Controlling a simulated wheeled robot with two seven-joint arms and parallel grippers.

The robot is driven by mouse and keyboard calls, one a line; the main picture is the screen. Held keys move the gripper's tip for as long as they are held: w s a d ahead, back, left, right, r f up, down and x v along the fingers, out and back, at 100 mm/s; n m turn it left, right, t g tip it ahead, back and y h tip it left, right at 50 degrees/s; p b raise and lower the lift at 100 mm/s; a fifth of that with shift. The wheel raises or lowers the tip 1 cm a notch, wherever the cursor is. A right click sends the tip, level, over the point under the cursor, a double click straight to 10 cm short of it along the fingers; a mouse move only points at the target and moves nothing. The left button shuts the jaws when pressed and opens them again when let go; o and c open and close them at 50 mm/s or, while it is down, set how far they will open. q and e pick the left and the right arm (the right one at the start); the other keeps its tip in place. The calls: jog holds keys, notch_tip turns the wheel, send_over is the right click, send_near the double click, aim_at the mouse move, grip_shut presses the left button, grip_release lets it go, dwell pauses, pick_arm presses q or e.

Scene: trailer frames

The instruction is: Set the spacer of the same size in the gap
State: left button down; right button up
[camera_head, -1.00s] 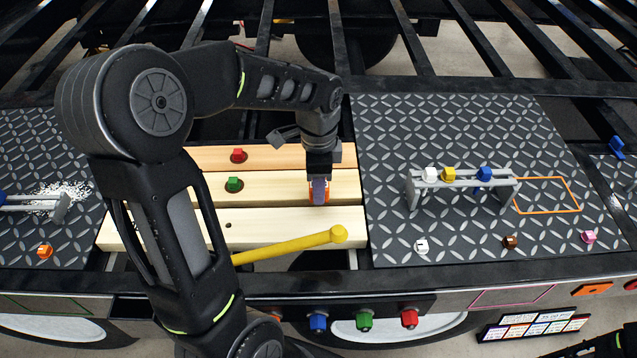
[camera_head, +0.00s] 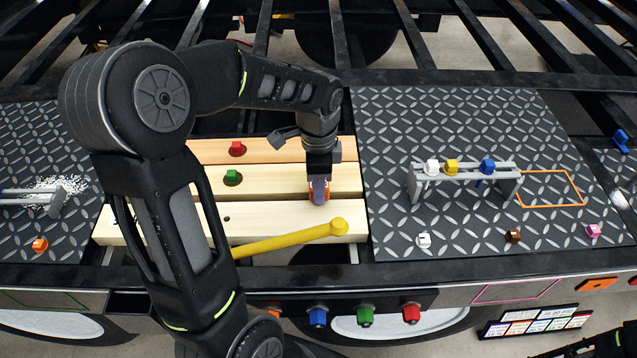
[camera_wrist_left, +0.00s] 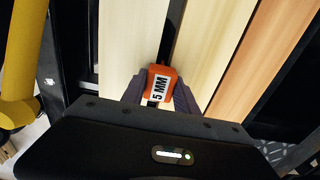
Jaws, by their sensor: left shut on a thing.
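My left gripper (camera_head: 319,190) is shut on an orange spacer (camera_head: 327,197) at the seam between the front plank (camera_head: 280,227) and the middle plank (camera_head: 280,180). In the left wrist view, the spacer (camera_wrist_left: 160,84) reads "5 MM" and sits between both fingers. It is over the dark gap (camera_wrist_left: 173,40) between two pale planks. The fingers hide its lower part, so I cannot tell how deep it sits. My right gripper is not in view; only a bit of dark arm shows at the lower right.
A yellow bar (camera_head: 285,240) crosses the front plank. Red (camera_head: 237,149) and green (camera_head: 232,177) pegs stand on the planks. Right, a grey rack (camera_head: 465,170) holds white, yellow and blue blocks on a dark panel (camera_head: 440,120). Coloured knobs (camera_head: 365,316) line the front edge.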

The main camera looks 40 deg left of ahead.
pick_arm(q)
jog(key=shift+f, duration=0.3)
jog(key=c, duration=0.9)
grip_release()
jog(key=shift+o, duration=0.2)
jog(key=shift+r+b, duration=0.4)
jog(key=shift+r, duration=3.55)
jog(key=shift+r, duration=0.1)
